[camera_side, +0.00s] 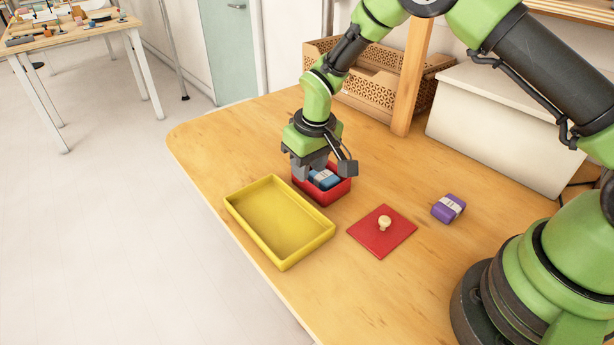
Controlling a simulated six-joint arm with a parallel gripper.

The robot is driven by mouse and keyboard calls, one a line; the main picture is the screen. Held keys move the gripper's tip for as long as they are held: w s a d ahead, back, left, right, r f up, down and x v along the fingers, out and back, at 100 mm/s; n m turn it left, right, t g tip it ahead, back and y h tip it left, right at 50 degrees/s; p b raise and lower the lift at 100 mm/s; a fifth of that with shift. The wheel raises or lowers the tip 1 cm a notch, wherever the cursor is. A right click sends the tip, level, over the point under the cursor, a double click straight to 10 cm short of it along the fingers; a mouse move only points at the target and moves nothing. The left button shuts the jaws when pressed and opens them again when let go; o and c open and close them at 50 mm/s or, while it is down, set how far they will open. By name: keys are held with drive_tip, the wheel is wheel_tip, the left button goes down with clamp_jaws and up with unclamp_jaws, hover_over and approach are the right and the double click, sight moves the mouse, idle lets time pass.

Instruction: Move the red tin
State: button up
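The red tin (329,195) is an open red box on the wooden table, just right of the yellow tray. A blue packet with a white label (325,179) is inside it. A flat red lid (372,238) with a pale round knob lies on the table in front and to the right of the tin. My gripper (322,172) points down at the tin, with its fingers at the tin's opening around the blue packet. I cannot tell whether the fingers touch the packet or the tin wall, or how far apart they are.
An empty yellow tray (245,218) stands left of the tin near the table edge. A purple packet (449,208) lies right of the lid. A white box (492,125), a wooden post (411,80) and woven baskets (372,92) stand behind. The table's left back corner is clear.

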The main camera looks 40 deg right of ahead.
drive_tip(key=r, duration=0.3)
drive_tip(key=s+r, duration=0.1)
drive_tip(key=r, duration=0.1)
drive_tip(key=shift+r, duration=0.3)
drive_tip(key=s+d+r+m+t+y, duration=0.1)
drive_tip(key=s+r, duration=0.4)
drive_tip(key=r, duration=0.3)
drive_tip(key=s+d+r+m+t, duration=0.1)
drive_tip(key=s+r+t, duration=0.1)
drive_tip(key=s+r, duration=0.5)
drive_tip(key=s+r+m+t+y, duration=0.1)
drive_tip(key=s+r, duration=0.3)
drive_tip(key=s, duration=0.8)
drive_tip(key=shift+d+r+m+t, duration=0.3)
drive_tip(key=shift+r+m+t, duration=0.1)
drive_tip(key=shift+m+t, duration=0.25)
